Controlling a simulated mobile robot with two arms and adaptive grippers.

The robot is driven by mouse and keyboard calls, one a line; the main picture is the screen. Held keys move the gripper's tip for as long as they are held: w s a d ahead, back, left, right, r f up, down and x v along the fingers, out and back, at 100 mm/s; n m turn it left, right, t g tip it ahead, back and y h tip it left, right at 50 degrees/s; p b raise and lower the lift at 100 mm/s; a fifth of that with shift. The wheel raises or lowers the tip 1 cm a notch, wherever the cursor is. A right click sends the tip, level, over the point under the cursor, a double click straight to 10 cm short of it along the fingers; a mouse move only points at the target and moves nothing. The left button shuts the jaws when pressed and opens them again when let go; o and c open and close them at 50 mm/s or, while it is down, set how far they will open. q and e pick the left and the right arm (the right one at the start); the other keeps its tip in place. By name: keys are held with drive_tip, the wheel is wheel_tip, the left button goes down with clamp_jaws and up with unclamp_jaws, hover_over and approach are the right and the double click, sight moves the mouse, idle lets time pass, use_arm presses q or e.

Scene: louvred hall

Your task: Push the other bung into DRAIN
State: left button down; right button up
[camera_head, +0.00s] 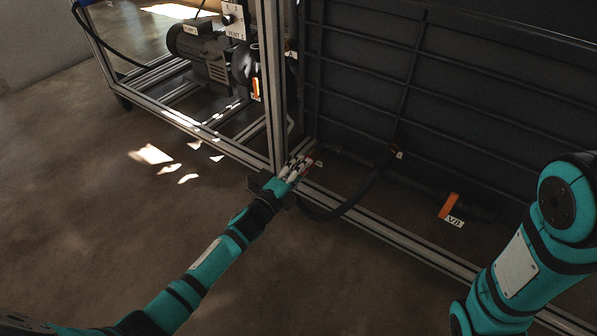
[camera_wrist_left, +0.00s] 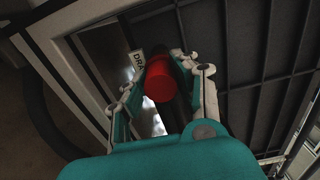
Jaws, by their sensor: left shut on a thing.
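In the left wrist view a red bung (camera_wrist_left: 159,80) sits between the fingers of my left gripper (camera_wrist_left: 168,72), which is shut on it. A white label (camera_wrist_left: 138,60) reading "DRA…" shows just beyond the bung; the rest of its word is hidden. A dark pipe lies behind the bung, and the bung hides its opening, so I cannot tell whether the two touch. In the head view my left gripper (camera_head: 300,165) is low at the frame's rail, with a bit of red at its tips. My right arm shows at the right edge, but its gripper is out of view.
A metal frame (camera_head: 400,243) runs along the floor beside a dark ribbed tank (camera_head: 480,90). A black hose (camera_head: 350,203) curves out near my left gripper. An orange valve handle (camera_head: 449,206) labelled V8 is to the right. A pump (camera_head: 205,48) stands behind left. The left floor is clear.

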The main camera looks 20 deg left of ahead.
use_arm(q)
drive_tip(key=shift+w, duration=0.2)
drive_tip(key=c, duration=0.9)
unclamp_jaws()
drive_tip(key=shift+d, duration=0.1)
drive_tip(key=shift+s, duration=0.15)
drive_tip(key=p+v, duration=0.3)
drive_tip(key=v, duration=0.3)
drive_tip(key=shift+s, duration=0.4)
drive_tip(key=shift+a, duration=0.2)
